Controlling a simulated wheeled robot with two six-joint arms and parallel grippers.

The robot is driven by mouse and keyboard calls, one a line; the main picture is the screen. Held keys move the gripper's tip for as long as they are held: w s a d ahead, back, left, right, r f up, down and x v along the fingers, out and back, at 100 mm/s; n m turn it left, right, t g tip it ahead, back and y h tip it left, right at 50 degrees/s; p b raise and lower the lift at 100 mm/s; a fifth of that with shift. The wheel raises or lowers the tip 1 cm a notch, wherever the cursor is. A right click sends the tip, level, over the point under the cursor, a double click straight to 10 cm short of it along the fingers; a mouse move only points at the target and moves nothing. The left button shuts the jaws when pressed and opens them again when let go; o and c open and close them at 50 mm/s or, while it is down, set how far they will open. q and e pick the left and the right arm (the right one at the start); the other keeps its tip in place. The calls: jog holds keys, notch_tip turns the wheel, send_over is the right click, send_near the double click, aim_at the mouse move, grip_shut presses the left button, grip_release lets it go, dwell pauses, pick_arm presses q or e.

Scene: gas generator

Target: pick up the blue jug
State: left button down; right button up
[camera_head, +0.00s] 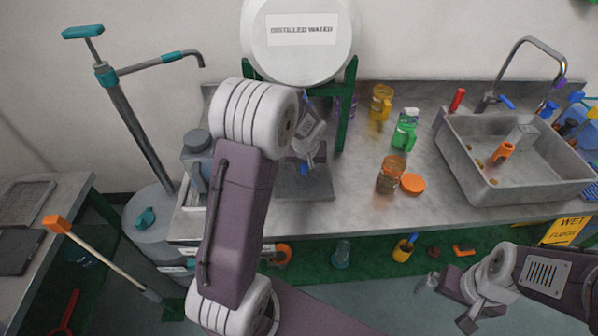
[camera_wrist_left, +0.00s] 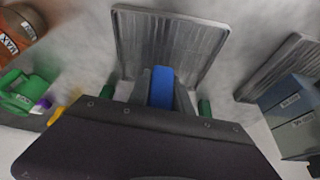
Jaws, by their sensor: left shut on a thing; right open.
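My left gripper (camera_head: 305,160) reaches down in front of the barrel stand, over a grey metal tray. In the left wrist view its jaws (camera_wrist_left: 161,92) are shut on a blue piece (camera_wrist_left: 162,86). Only a narrow blue strip shows, so I cannot tell whether it belongs to the blue jug. A small blue spot also shows below the gripper in the head view. A pale bluish clear vessel (camera_head: 342,253) stands on the lower green surface. My right gripper (camera_head: 449,303) is open and empty at the lower right, away from the counter.
A distilled water barrel (camera_head: 300,55) rests on a green stand (camera_head: 346,110). A yellow jug (camera_head: 381,103), green bottle (camera_head: 404,130), brown jar (camera_head: 390,176) and orange lid (camera_head: 412,184) stand right of the tray (camera_head: 310,186). A sink (camera_head: 490,180) lies further right.

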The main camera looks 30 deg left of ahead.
pick_arm(q)
jog(key=w+d+r, duration=0.5)
jog(key=w+d, duration=0.1)
jog(key=d, duration=0.1)
jog(key=shift+w+d+r, duration=0.25)
jog(key=shift+d+r, duration=0.05)
jog(key=shift+r, duration=0.1)
